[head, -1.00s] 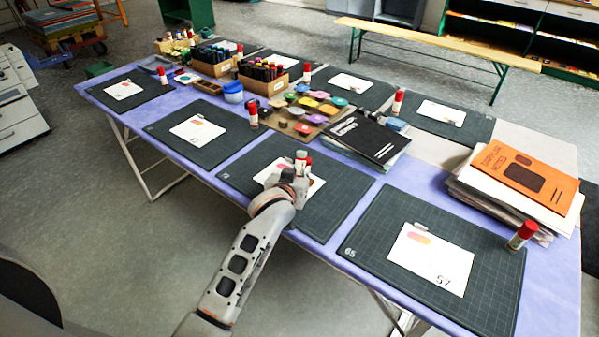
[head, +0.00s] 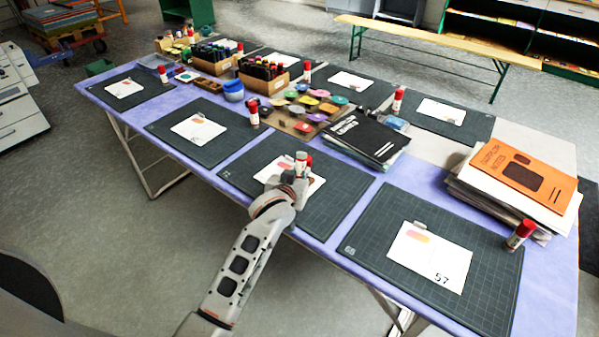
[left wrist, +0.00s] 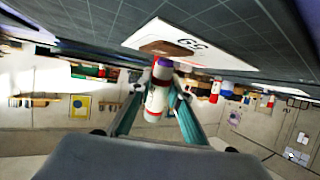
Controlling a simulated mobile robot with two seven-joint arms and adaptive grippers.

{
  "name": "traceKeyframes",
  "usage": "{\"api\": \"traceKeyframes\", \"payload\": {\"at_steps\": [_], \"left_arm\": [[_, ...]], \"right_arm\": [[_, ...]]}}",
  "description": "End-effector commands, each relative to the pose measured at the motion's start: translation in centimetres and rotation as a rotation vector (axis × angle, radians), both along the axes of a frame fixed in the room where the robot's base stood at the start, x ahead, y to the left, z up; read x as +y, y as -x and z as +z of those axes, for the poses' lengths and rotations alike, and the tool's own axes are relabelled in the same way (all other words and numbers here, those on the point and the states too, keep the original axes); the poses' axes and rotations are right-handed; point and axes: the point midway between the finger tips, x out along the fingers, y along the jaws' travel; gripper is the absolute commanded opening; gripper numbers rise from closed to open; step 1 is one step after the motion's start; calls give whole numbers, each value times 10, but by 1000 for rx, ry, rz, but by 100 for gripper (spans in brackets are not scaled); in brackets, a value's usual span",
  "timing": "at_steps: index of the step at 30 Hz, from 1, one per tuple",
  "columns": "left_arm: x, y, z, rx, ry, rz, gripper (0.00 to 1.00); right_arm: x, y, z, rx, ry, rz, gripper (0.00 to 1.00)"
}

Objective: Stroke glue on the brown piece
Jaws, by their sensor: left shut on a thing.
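My left gripper (head: 295,180) is shut on a white glue stick with red markings (left wrist: 155,101), low over the near middle mat. In the left wrist view, which is upside down, the glue stick's end meets or nearly meets the brown piece (left wrist: 176,47). I cannot tell whether they touch. The brown piece lies on a white card (left wrist: 218,54). In the head view my gripper hides part of this card (head: 271,172), and the brown piece cannot be made out. My right gripper is out of view.
The card lies on a dark cutting mat (head: 335,196) on the purple-covered table (head: 414,180). A black book (head: 362,135) lies beyond it. At right are a mat with a numbered card (head: 427,262), a red-capped glue stick (head: 521,235) and an orange notebook (head: 522,178) on papers.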

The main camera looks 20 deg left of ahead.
Motion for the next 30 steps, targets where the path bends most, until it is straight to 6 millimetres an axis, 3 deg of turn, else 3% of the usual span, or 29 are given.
{"api": "traceKeyframes", "payload": {"at_steps": [30], "left_arm": [[-4, -8, -8, 1, 2, 0, 0]], "right_arm": [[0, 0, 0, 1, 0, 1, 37]]}}
